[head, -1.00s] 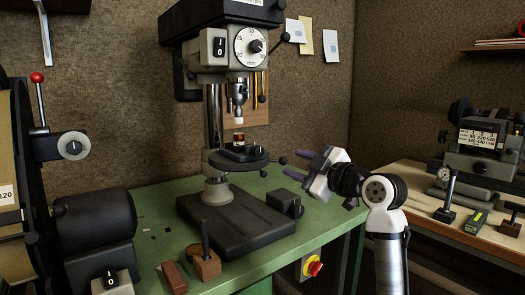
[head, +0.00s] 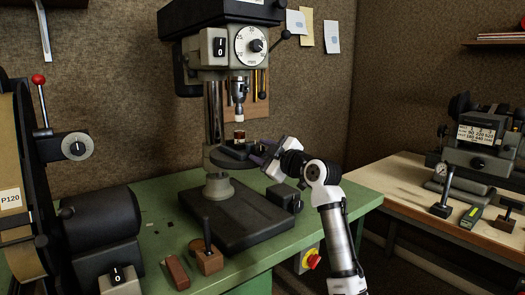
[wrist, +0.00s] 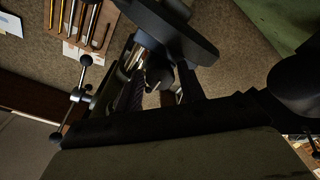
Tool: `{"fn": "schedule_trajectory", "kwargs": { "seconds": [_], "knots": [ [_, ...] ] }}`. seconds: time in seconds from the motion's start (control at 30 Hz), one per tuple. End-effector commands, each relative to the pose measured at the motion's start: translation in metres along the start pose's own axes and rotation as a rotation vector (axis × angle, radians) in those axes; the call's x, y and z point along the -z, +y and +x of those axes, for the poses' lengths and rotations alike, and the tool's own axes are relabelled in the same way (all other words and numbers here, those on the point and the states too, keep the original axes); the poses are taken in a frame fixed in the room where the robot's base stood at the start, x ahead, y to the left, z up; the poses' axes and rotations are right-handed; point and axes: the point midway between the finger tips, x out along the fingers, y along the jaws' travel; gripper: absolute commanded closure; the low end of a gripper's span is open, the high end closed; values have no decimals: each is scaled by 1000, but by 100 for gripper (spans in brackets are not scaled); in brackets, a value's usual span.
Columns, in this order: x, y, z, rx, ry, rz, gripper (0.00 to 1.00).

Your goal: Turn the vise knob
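The small dark vise (head: 232,150) sits on the round drill press table (head: 222,161), with a reddish-brown piece (head: 239,134) standing above it. My gripper (head: 260,153) is at the right end of the vise, pointing left toward it. In the wrist view, its two dark fingers (wrist: 160,92) stand apart, so it is open. A dark rounded part, probably the vise knob (wrist: 156,72), shows between or just beyond the fingertips. I cannot tell whether the fingers touch it. In the head view the knob is hidden by my gripper.
The drill press column (head: 214,115) stands behind the vise on the green bench (head: 160,235). A lever with ball ends (wrist: 80,95) is left of the fingers in the wrist view. The black press base (head: 235,218) lies below. A belt grinder (head: 90,220) stands at left.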

Motion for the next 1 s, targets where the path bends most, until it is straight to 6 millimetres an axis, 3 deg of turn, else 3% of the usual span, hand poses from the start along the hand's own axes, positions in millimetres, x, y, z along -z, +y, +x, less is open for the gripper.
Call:
{"fn": "schedule_trajectory", "kwargs": {
  "seconds": [0.13, 0.37, 0.67, 1.0],
  "knots": [
    [0, 0, 0, 0, 0, 0, 62],
    [0, 0, 0, 1, 0, 0, 92],
    [1, -1, 0, 1, 3, 38, 92],
    [1, -1, 0, -6, 12, 255, 92]
  ]
}}
